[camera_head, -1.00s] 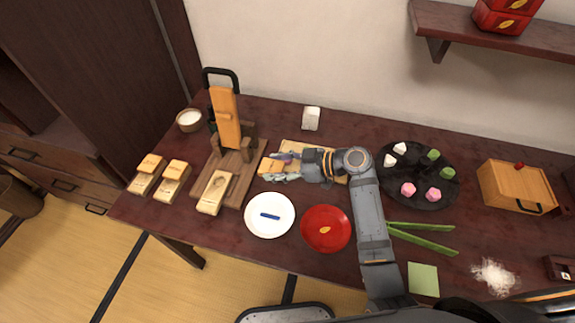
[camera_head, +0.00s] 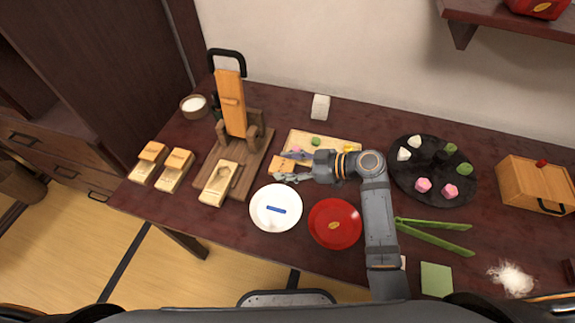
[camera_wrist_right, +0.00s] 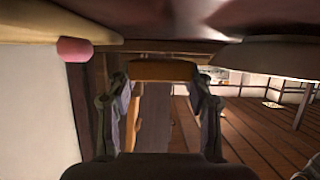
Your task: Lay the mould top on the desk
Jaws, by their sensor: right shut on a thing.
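The mould top, a small orange-brown wooden block (camera_head: 280,164), is between the fingers of my right gripper (camera_head: 290,167). The gripper is shut on it, beside the front left of the cream board. In the right wrist view the block (camera_wrist_right: 163,71) spans the two fingertips (camera_wrist_right: 163,84). Whether it touches the desk (camera_head: 235,219) is hard to tell. A pale open mould body (camera_head: 217,184) with a hollow lies to the left, on the press's brown base. My left gripper is not in view.
A wooden press (camera_head: 232,105) stands at the back left. Two topped moulds (camera_head: 147,163) (camera_head: 175,171) sit at the far left. A white plate (camera_head: 277,220) and red plate (camera_head: 335,205) lie in front. The cream board (camera_head: 350,144) holds small sweets. Tongs (camera_head: 435,239) lie right.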

